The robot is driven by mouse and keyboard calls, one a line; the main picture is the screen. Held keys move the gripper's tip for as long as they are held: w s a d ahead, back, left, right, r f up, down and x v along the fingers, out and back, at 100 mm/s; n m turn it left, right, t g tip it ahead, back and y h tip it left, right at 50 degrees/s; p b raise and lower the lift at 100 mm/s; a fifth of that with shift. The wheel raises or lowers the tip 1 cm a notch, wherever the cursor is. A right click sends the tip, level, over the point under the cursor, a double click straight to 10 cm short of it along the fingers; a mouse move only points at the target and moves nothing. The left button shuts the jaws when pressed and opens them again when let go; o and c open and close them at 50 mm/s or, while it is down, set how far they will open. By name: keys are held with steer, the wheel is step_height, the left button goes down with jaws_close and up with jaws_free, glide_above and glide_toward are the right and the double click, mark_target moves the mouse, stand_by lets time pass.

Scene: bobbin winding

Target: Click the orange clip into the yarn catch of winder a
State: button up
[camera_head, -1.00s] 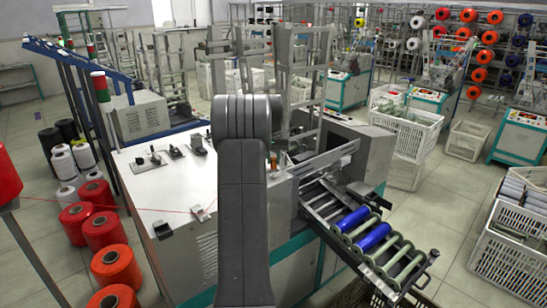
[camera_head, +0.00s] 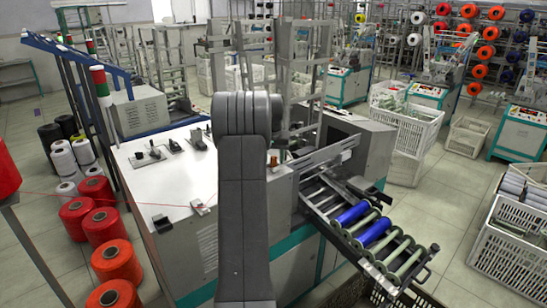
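Winder a is probably the white-topped machine (camera_head: 165,185) in the middle, with a red yarn running across its top. Small dark and metal fittings (camera_head: 200,207) sit on that top. I cannot tell which of them is the yarn catch. A small orange-brown piece (camera_head: 273,160) stands at the machine's rear edge, just right of my arm. It is too small to tell whether it is the orange clip. My own dark grey arm rises up the middle and hides part of the machine. My gripper is not visible.
A roller chute (camera_head: 385,245) with blue bobbins (camera_head: 352,213) slopes out to the right. Red spools (camera_head: 100,227) stand on the floor at left. White crates (camera_head: 520,250) and a crate (camera_head: 405,145) stand at right. Floor (camera_head: 440,215) between the chute and the crates is clear.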

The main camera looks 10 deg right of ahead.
steer(key=shift+r, duration=0.1)
steer(key=b+v, duration=0.1)
steer(key=v, duration=1.2)
steer(key=shift+s+r+b, duration=0.2)
steer(key=shift+r+b, duration=0.1)
steer(key=shift+b, duration=0.1)
steer(key=shift+f, duration=0.15)
